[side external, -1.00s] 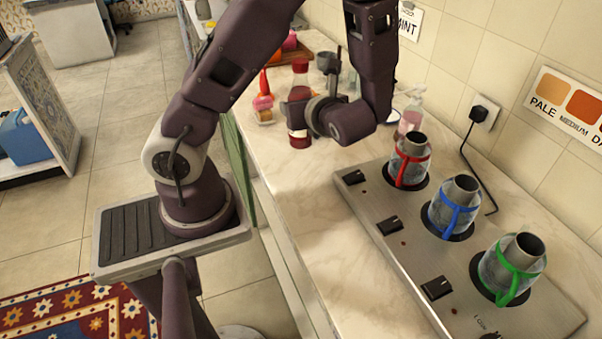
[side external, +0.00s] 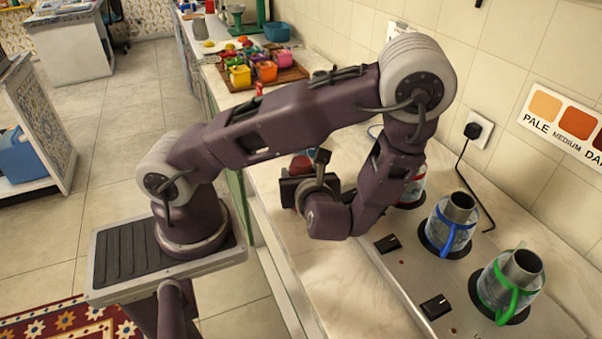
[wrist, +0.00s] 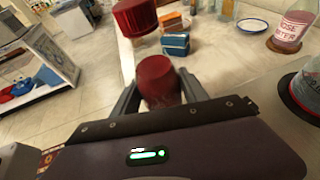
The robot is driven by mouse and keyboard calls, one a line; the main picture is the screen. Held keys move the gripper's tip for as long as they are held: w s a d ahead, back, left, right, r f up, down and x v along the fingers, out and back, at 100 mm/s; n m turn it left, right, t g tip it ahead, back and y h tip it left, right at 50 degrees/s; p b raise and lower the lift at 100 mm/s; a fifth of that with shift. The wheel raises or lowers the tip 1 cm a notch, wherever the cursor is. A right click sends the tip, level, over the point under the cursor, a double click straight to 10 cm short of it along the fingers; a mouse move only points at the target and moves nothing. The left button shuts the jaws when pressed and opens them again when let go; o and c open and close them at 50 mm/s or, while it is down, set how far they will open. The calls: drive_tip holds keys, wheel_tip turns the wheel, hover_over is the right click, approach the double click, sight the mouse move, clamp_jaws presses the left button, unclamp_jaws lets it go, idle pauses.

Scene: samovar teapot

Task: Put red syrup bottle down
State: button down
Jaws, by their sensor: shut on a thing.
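The red syrup bottle (wrist: 158,82) is between the two fingers of my gripper (wrist: 160,88) in the wrist view. Its dark red body shows between the fingers, with a red ridged cap (wrist: 135,17) above and a pale part between them. In the side view my gripper (side external: 292,188) is low over the counter, left of the stove unit, and shut on the bottle. Only a bit of red (side external: 302,165) shows behind the gripper. The bottle's base is hidden, so I cannot tell whether it touches the counter.
The marble counter (side external: 345,280) is clear in front of my gripper. A metal stove unit (side external: 410,268) with red-, blue- (side external: 451,225) and green-banded pots (side external: 510,280) stands right. A tray of coloured containers (side external: 290,74) is farther back.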

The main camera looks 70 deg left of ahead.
drive_tip(key=shift+f, duration=0.1)
drive_tip(key=c, duration=0.6)
unclamp_jaws()
drive_tip(key=r+v, duration=0.1)
drive_tip(key=v, duration=1.1)
drive_tip(key=s+d+r+n+t+h, duration=0.1)
drive_tip(key=s+r+n+h, duration=0.2)
drive_tip(key=r+n+h, duration=0.3)
drive_tip(key=s+d+r+n+t+h, duration=0.1)
drive_tip(key=r+n+h, duration=0.6)
drive_tip(key=n, duration=0.7)
drive_tip(key=shift+s+d+r+n, duration=0.3)
drive_tip(key=shift+s+d+r, duration=0.45)
drive_tip(key=shift+s+r, duration=0.5)
